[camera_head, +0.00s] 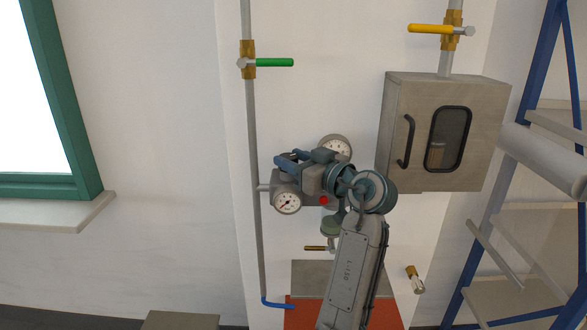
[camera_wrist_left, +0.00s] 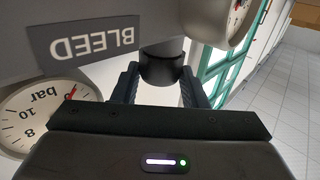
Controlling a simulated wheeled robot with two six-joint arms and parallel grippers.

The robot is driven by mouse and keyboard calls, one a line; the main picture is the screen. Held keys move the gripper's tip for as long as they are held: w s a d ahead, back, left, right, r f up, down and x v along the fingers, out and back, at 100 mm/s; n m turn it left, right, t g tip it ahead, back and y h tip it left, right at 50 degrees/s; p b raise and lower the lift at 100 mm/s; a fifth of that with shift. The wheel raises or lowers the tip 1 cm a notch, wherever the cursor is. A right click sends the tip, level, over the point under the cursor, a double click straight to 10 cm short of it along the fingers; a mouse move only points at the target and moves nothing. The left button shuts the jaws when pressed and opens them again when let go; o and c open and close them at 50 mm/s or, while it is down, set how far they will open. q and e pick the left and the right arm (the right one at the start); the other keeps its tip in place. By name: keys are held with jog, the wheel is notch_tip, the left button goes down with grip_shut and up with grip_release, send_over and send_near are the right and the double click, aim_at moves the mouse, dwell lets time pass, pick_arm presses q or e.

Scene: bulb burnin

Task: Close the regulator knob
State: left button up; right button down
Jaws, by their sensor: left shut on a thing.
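The regulator (camera_head: 284,184) is a grey body on the wall with two round gauges, a lower left one (camera_head: 288,203) and an upper right one (camera_head: 338,147). The regulator knob (camera_wrist_left: 161,70) is a short dark cylinder on a grey stem in the left wrist view. My left gripper (camera_head: 287,163) is at the regulator and hides the knob in the head view. In the left wrist view my left gripper (camera_wrist_left: 160,82) has one finger on each side of the knob and is shut on it. A BLEED label (camera_wrist_left: 95,42) is beside it. My right gripper is not in view.
A green-handled valve (camera_head: 273,62) is on the pipe above. A yellow-handled valve (camera_head: 433,29) is above a grey cabinet (camera_head: 392,130) at right. A blue-framed rack (camera_head: 548,60) stands at far right. The wall at left is clear up to the window (camera_head: 82,130).

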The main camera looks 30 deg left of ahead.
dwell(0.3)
pick_arm(q)
jog(key=o, duration=1)
